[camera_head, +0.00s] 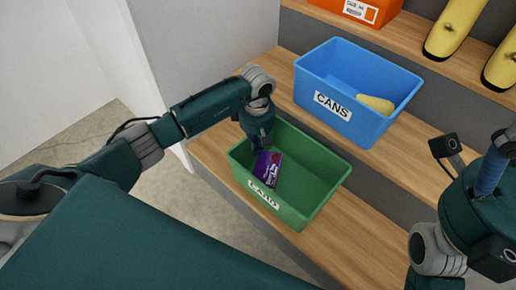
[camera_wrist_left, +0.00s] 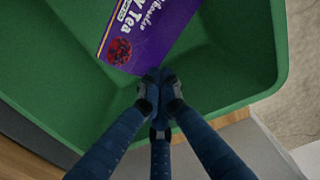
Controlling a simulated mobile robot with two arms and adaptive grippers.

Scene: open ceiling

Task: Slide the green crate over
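A blue CANS crate (camera_head: 315,72) with a yellowish item (camera_head: 376,104) inside stands on the step behind. An orange box (camera_head: 357,9) and yellow items (camera_head: 455,28) are higher up. Bare shelf (camera_head: 362,228) lies right of the green crate; a white wall (camera_head: 205,45) rises at left.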

